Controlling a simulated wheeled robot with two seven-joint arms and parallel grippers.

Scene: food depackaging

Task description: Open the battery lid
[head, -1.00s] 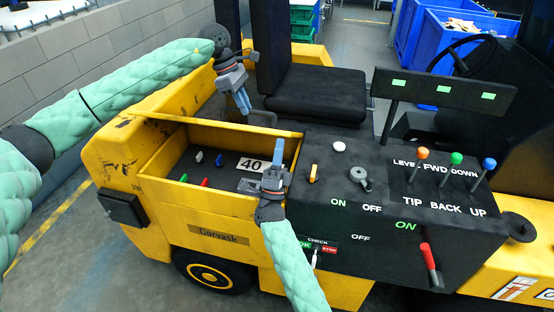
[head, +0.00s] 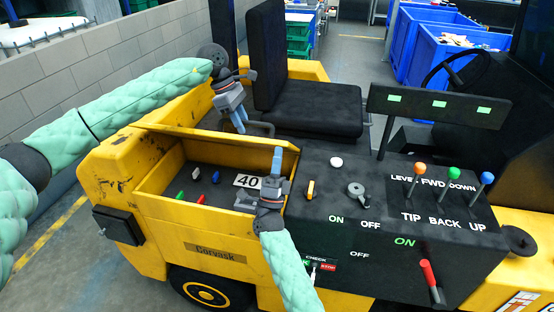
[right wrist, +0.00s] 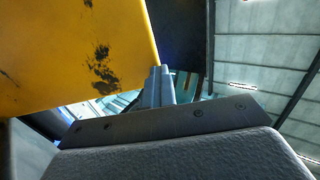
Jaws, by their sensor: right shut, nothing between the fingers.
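The yellow battery compartment (head: 165,212) stands with its top open in the head view, and its dark inside shows. I cannot tell for sure which yellow panel is the lid. A yellow scuffed panel (right wrist: 75,50) fills the upper left of the right wrist view. My right gripper (head: 277,160) is shut and empty, fingers up, at the compartment's right end; its fingers (right wrist: 158,86) show close to that panel's edge in the wrist view. My left gripper (head: 239,124) points down behind the compartment's back edge, near a dark bar (head: 262,125); its jaw gap is unclear.
Inside the compartment are a "40" plate (head: 246,181) and small coloured pieces (head: 198,175). To the right are a black control panel (head: 350,225), coloured-knob levers (head: 455,160) and a red lever (head: 428,273). A black seat (head: 315,105) stands behind; a grey wall (head: 90,75) runs left.

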